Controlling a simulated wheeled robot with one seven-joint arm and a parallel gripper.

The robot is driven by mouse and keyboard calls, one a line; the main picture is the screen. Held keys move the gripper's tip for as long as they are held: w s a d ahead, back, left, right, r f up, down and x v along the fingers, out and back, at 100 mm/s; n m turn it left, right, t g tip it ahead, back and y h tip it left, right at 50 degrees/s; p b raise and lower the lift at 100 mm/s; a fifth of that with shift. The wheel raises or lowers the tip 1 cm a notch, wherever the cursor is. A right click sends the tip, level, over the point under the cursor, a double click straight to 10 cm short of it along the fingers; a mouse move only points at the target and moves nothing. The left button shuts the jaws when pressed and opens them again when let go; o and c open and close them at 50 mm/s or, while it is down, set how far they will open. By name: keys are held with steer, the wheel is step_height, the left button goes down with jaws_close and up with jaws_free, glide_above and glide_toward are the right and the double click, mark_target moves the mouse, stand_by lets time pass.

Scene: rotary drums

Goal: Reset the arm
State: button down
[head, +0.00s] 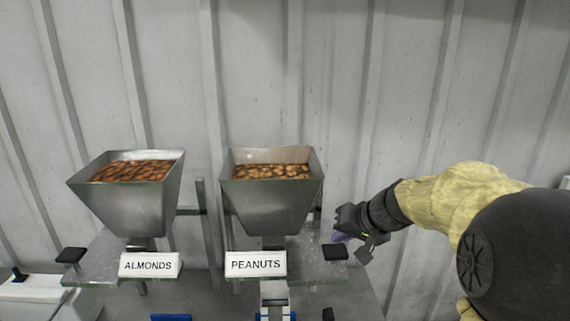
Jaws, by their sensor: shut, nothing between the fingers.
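My arm reaches in from the right in the head view, with a yellow sleeve and a black joint. My gripper (350,227) is at its end, shut and empty. It is just to the right of the peanut hopper, above and beside a small black square pad (335,252) on the glass shelf. I cannot tell whether it touches the pad. The peanut hopper (272,203) is a metal funnel filled with nuts, with a white PEANUTS label (255,264) below it. The almond hopper (132,203) stands to its left, with an ALMONDS label (150,265).
A second black pad (70,255) sits at the shelf's left end. The glass shelf (95,270) runs under both hoppers. A white box (30,292) is at the lower left. A ribbed grey wall (330,80) stands behind; the space above the hoppers is clear.

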steer(key=s+f+n+g+h, duration=0.2)
steer(key=s+f+g+h, duration=0.2)
steer(key=s+f, duration=1.1)
steer(key=s, duration=0.3)
steer(key=shift+a+h, duration=0.25)
steer(key=shift+h, duration=0.15)
steer(key=shift+r, duration=0.1)
steer(key=shift+s, duration=0.2)
steer(key=shift+w, duration=0.1)
stand_by(1.1)
stand_by(0.9)
